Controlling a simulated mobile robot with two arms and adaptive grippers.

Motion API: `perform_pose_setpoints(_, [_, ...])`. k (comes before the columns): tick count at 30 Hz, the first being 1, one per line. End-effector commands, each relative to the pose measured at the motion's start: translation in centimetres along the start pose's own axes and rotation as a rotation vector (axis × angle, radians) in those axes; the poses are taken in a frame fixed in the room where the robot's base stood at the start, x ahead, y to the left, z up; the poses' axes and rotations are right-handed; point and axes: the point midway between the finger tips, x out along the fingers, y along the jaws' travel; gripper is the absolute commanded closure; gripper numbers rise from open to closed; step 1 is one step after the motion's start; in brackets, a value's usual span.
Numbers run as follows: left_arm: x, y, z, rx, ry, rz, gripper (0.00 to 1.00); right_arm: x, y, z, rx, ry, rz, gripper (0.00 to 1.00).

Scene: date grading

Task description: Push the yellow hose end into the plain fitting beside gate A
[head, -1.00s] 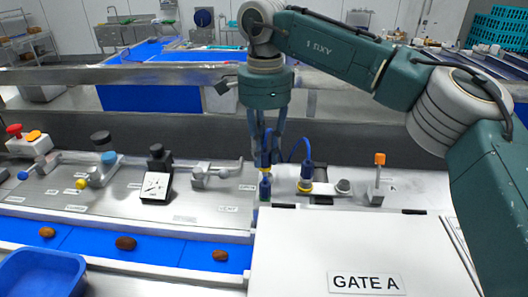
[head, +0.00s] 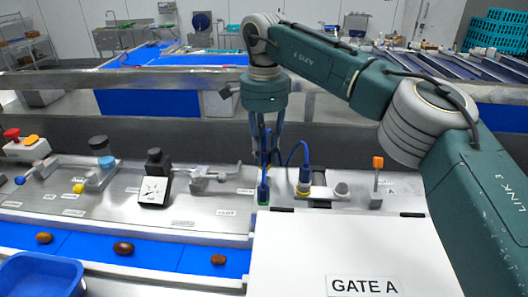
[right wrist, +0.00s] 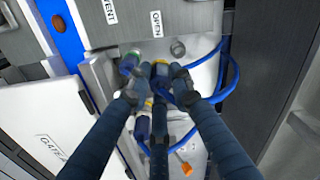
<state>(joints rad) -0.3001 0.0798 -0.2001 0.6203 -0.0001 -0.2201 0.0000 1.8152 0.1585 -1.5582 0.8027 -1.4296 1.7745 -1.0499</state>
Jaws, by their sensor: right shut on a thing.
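My right gripper (head: 267,158) is shut on the blue hose end with a yellow collar, which shows between the fingers in the right wrist view (right wrist: 160,76). The fingers partly cover it. A blue fitting with a green collar (head: 263,196) stands just below and beside it; I cannot tell whether they touch. A blue connector with a yellow collar (head: 304,187) stands to its right. My left gripper is not in view.
A blue hose (head: 300,146) loops up beside the gripper. An orange-topped lever (head: 378,163) stands at right. Handles and a black-topped gauge (head: 155,188) are at left. Dates lie on the blue belt (head: 180,253), near a blue tray (head: 40,275).

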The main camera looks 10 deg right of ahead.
Motion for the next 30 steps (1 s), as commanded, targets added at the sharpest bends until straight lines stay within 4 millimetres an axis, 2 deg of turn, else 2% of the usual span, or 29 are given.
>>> perform_pose_setpoints(21, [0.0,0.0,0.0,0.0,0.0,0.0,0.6,1.5,-3.1,-1.1,0.002,0.0,-0.001,1.0])
perform_pose_setpoints(30, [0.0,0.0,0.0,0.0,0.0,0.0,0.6,1.6,-3.4,-1.4,0.0,0.001,-0.001,1.0])
